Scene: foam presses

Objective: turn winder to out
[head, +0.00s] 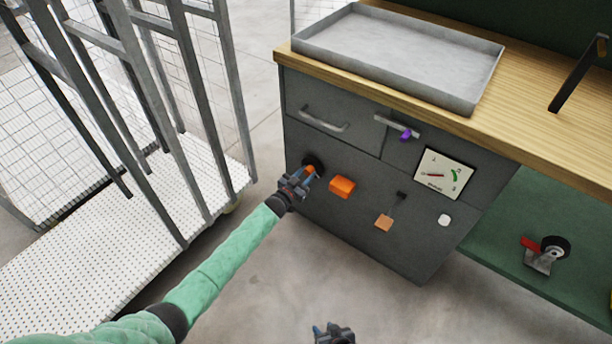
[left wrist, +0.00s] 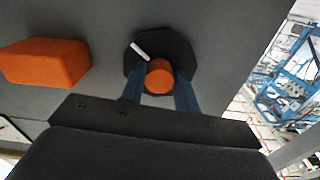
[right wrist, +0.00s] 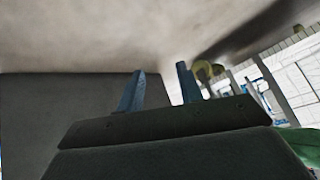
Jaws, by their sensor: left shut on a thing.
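The winder (left wrist: 178,49) is a black many-sided disc on the grey cabinet front, with a white mark and an orange round grip (left wrist: 159,77) near its lower edge. In the head view, the winder (head: 313,162) is at the panel's left side, partly covered by my left gripper (head: 303,178). My left gripper is shut on the orange grip, one blue finger on each side in the left wrist view. The white mark points to the upper left there. My right gripper (head: 333,330) is low in the head view, away from the cabinet; its fingers (right wrist: 160,88) are apart and empty.
Drawer handles (head: 323,121) jut out above. A cage trolley (head: 120,205) stands left. Floor in front is clear.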

